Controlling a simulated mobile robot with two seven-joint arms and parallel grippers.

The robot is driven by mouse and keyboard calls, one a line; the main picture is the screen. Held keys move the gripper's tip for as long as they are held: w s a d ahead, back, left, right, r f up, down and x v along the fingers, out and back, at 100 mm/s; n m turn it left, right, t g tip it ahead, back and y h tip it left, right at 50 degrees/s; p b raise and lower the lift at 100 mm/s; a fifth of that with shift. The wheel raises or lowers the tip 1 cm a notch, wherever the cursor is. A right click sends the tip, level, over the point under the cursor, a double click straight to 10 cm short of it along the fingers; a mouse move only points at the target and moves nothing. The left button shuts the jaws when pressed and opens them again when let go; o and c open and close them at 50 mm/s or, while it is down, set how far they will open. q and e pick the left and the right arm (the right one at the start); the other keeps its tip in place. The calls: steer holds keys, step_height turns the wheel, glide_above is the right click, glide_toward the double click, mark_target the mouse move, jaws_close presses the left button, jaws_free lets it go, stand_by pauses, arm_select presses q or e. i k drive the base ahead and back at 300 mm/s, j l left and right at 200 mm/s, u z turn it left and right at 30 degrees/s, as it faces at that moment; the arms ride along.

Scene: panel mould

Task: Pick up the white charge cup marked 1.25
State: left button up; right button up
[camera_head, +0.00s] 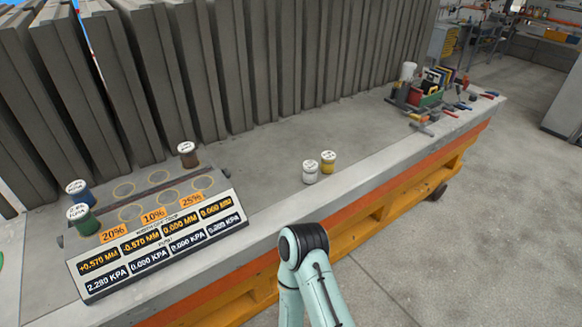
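A small white cup (310,173) stands upright on the grey bench top, right of the picture's middle. It has a dark mark on its lid, too small to read. A yellow cup (328,162) stands close beside it on the right, slightly farther back. Neither of my grippers is in view. Only a mint-green arm link of mine with a black joint shows at the bottom, in front of the bench and below the white cup.
A ringed board with a readout panel (160,243) is on the left. Blue (79,193), green (82,219) and brown (188,155) cups stand there. Grey upright slabs (215,70) line the back. Tools (430,95) fill the far right end.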

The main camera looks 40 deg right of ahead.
mark_target(310, 167)
steer(key=l+u, duration=0.2)
steer(key=l, duration=0.15)
steer(key=k+l+u, duration=0.15)
steer(key=l, duration=0.2)
steer(key=l+u, duration=0.2)
steer(key=l, duration=0.15)
steer(key=k+l+u, duration=0.1)
steer(key=l, duration=0.25)
steer(key=k+l, duration=0.15)
steer(key=l, duration=0.2)
steer(key=k+l+u, duration=0.15)
steer(key=l, duration=0.2)
